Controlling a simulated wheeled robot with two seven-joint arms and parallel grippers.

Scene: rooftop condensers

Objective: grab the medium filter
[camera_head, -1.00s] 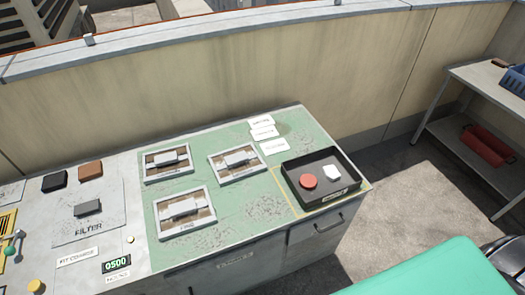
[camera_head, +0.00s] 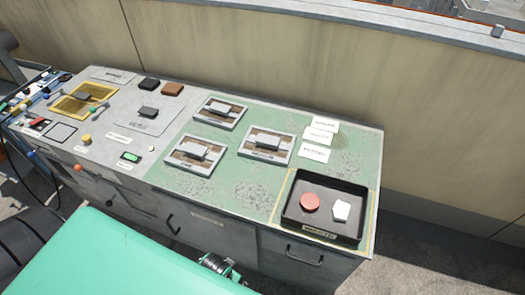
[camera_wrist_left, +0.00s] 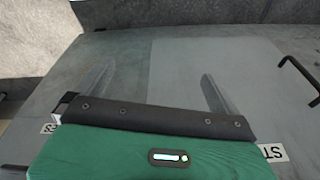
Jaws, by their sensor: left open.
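Three framed filters with grey block handles lie on the green mat (camera_head: 229,178) of the worktop. One filter (camera_head: 239,119) is at the back left, one (camera_head: 286,157) is to the right of it, and one (camera_head: 176,162) is nearest the front left. Their labels are too small to read, so I cannot tell which is medium. My left gripper (camera_wrist_left: 155,82) shows in the left wrist view with its two fingers apart and nothing between them, in front of a grey panel with a handle. My right gripper is not in view.
A black tray (camera_head: 289,221) with a red disc (camera_head: 310,202) and a white piece (camera_head: 341,211) sits at the mat's right end. White cards (camera_head: 316,154) lie behind it. A grey control panel (camera_head: 125,119) fills the left. A parapet wall (camera_head: 230,60) stands behind.

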